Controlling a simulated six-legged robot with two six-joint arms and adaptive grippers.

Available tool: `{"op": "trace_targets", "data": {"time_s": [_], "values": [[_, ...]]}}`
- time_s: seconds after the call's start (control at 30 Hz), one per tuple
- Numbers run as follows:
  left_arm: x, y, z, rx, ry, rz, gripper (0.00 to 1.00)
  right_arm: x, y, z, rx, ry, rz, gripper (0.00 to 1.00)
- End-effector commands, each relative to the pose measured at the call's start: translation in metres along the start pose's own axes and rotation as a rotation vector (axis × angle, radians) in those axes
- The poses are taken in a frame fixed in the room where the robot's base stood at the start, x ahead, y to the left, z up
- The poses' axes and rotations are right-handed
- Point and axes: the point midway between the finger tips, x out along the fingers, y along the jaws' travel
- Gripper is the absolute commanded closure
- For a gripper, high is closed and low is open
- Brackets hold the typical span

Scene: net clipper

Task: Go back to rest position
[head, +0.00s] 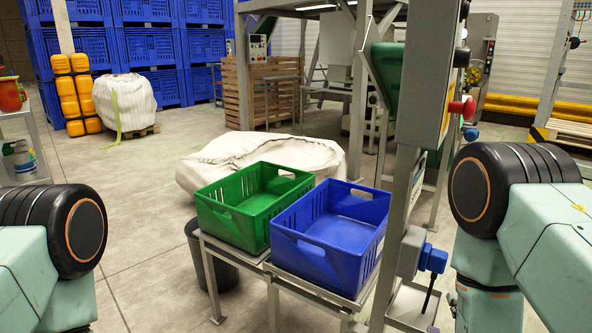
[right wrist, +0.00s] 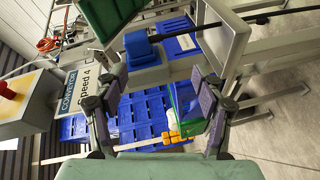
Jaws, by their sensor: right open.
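My right gripper (right wrist: 160,85) is open in the right wrist view, with its two dark fingers spread apart and nothing between them. Behind the gap show the blue plug housing (right wrist: 142,48) on the grey post and blue crates farther off. In the head view my right arm comes in at the right edge, bent downward, with its gripper mostly hidden low by the arm. My left arm comes in at the lower left of the head view; its gripper is out of the picture.
A green crate (head: 232,222) and a blue crate (head: 338,262), both empty, sit on a metal stand. A grey post (head: 425,80) with a red knob (head: 462,107) and a blue plug (head: 432,258) stands close left of my right arm. Open floor (head: 130,215) lies left of the stand.

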Motion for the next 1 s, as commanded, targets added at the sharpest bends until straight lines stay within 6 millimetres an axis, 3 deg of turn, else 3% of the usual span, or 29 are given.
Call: {"op": "trace_targets", "data": {"time_s": [0.13,0.27,0.4,0.5,0.6,0.7,1.0], "values": [[-0.001,0.0,0.0,0.0,0.0,0.0,0.6,-0.015,-0.056,0.01,0.308,-0.083,-0.265,0.31],[-0.007,0.0,0.0,0.0,0.0,0.0,0.6,-0.05,-0.104,0.02,0.558,-0.237,-0.509,0.31],[-0.018,0.0,0.0,0.0,0.0,0.0,0.6,-0.11,-0.145,0.032,0.771,-0.488,-0.751,0.31],[-0.027,0.0,0.0,0.0,0.0,0.0,0.6,-0.164,-0.162,0.042,0.87,-0.706,-0.896,0.31],[-0.038,0.0,0.0,0.0,0.0,0.0,0.6,-0.218,-0.167,0.05,0.906,-0.913,-1.007,0.31],[-0.05,0.0,0.0,0.0,0.0,0.0,0.6,-0.258,-0.16,0.056,0.872,-1.022,-1.09,0.31],[-0.056,0.0,0.0,0.0,0.0,0.0,0.6,-0.268,-0.157,0.058,0.858,-1.034,-1.102,0.33]]}}
